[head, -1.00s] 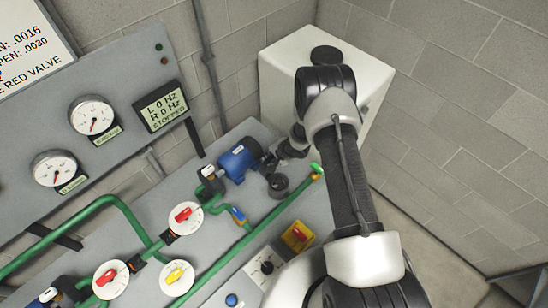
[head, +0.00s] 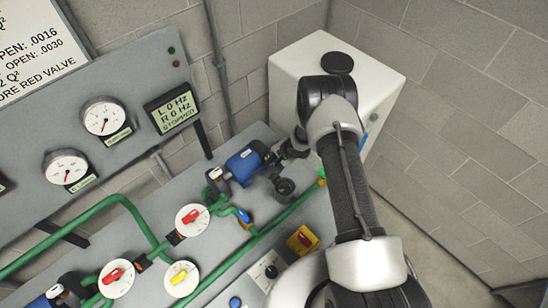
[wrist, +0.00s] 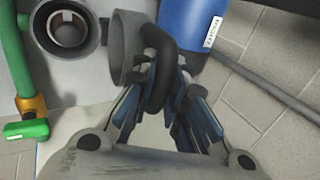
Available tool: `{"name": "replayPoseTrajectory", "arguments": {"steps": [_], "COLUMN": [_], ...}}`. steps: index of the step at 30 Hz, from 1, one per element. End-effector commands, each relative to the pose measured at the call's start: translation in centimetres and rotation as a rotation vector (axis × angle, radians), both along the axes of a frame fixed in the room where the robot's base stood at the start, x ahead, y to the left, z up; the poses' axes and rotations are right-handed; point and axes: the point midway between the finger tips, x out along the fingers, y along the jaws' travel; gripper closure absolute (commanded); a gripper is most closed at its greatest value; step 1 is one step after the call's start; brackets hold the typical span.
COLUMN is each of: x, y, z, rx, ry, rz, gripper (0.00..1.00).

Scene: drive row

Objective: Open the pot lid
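The grey pot (head: 284,187) stands uncovered on the panel; its round mouth also shows in the wrist view (wrist: 92,40). The grey round lid (wrist: 124,45) is tipped up on edge beside the pot, on the side toward the blue motor. Its thick black curved handle (wrist: 160,85) lies between the fingers of my gripper (wrist: 165,75), which close in on it from both sides. In the head view my gripper (head: 290,150) is small and dark beside the motor, and its hold on the lid is hard to make out there.
The blue motor (head: 243,164) is close beside my gripper. Green pipes (head: 250,245) and several valves, including a yellow one (head: 302,239), lie nearer. A white cabinet (head: 300,62) stands behind my arm against the block wall.

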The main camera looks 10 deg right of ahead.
Motion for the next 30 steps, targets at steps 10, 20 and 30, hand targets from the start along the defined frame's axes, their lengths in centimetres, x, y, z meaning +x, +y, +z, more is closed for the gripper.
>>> {"name": "replayPoseTrajectory", "arguments": {"steps": [10, 20, 30], "x": [0.4, 0.1, -2.1], "y": [0.0, -0.1, -1.8], "z": [0.4, 0.4, 5.6], "rx": [0.001, 0.0, 0.001], "ry": [-0.009, -0.005, -0.008], "rz": [0.002, -0.001, 0.0], "gripper": [0.65, 0.65, 0.65]}}
